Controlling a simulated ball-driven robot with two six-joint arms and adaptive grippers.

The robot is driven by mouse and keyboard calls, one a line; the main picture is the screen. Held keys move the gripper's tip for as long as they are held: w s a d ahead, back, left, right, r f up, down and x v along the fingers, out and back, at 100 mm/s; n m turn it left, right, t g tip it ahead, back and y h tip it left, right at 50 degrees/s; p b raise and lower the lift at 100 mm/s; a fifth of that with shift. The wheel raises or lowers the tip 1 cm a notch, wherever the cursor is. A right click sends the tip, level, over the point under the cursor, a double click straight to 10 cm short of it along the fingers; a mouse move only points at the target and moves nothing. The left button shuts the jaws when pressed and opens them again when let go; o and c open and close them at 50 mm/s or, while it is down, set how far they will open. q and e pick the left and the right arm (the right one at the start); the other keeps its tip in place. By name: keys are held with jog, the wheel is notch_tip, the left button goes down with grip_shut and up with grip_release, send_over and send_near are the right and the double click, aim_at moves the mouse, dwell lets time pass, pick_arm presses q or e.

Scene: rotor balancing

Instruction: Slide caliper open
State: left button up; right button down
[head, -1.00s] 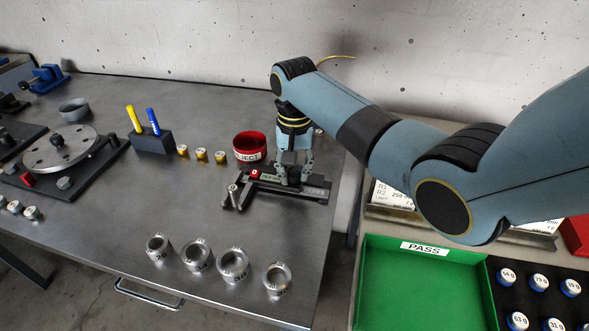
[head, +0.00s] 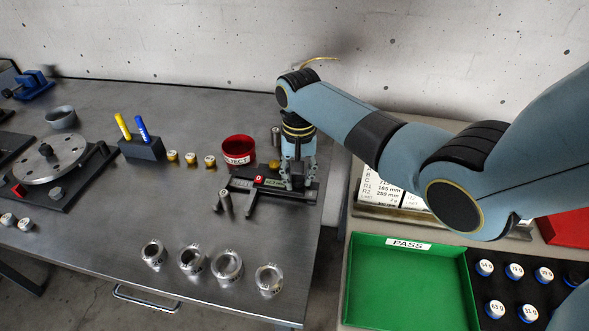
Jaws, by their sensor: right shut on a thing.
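The caliper (head: 238,184) is a dark bar-shaped tool lying near the right end of the metal table. My right gripper (head: 297,183) points down and is shut on the caliper's sliding part, near the right half of the bar. The fingers partly hide the slider. My left gripper is not in view.
A red reject bowl (head: 239,148) stands just behind the caliper. Several metal rings (head: 228,266) stand at the table's front. A pen holder (head: 142,148) and disc fixture (head: 52,160) are to the left. A green pass tray (head: 405,290) is at right.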

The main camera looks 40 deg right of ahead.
jog(key=c, duration=1.1)
grip_release()
jog(key=shift+w, duration=0.1)
jog(key=shift+o, duration=0.2)
notch_tip(320, 180, up, 12)
jog(key=shift+a+f, duration=0.1)
